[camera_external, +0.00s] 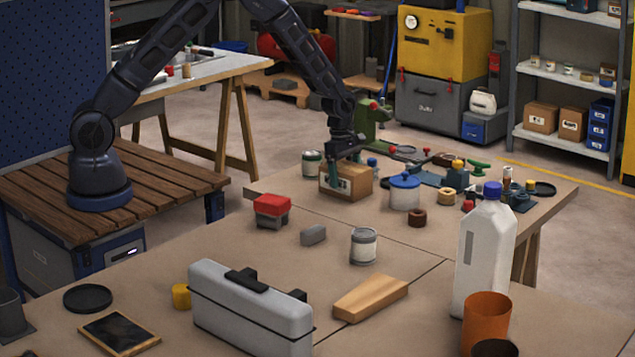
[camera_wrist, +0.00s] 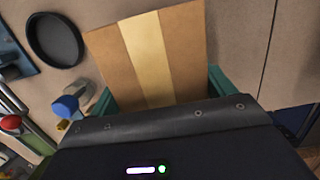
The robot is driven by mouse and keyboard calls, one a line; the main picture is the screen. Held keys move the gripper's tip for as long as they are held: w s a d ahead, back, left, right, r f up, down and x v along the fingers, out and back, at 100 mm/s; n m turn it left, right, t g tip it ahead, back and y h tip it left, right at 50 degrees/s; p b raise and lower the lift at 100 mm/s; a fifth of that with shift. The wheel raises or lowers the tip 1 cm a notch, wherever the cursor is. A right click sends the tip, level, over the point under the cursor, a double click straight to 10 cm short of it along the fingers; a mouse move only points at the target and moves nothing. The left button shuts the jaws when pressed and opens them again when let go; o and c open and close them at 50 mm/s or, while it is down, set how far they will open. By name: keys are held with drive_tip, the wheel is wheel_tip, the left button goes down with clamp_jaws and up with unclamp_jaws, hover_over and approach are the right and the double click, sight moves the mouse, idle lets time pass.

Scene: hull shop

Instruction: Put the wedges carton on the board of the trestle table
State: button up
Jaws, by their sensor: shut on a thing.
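The carton (camera_external: 357,184) is a brown box with a pale label too small to read. It is at the far part of the brown work table, and I cannot tell whether it touches the surface. My gripper (camera_external: 344,173) comes down from above and is shut on it, one teal finger showing on its near side. In the wrist view the carton (camera_wrist: 185,45) has a pale tape strip along its top, with teal fingers on both sides. A table with a pale board (camera_external: 205,70) on wooden trestle legs stands at the back left, partly behind my arm.
Near the carton are a tin (camera_external: 312,163), a white pot with a blue lid (camera_external: 404,194) and a red-topped block (camera_external: 271,208). A tall white bottle (camera_external: 484,255) and a grey toolbox (camera_external: 250,312) stand nearer. A sink and small items occupy parts of the trestle board.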

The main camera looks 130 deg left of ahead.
drive_tip(key=o, duration=1.1)
drive_tip(key=shift+f, duration=0.1)
drive_tip(key=shift+c, duration=0.2)
drive_tip(key=r, duration=0.4)
drive_tip(key=s+r, duration=0.1)
drive_tip(key=r, duration=0.6)
drive_tip(key=shift+s+r, duration=0.15)
drive_tip(key=shift+r, duration=0.45)
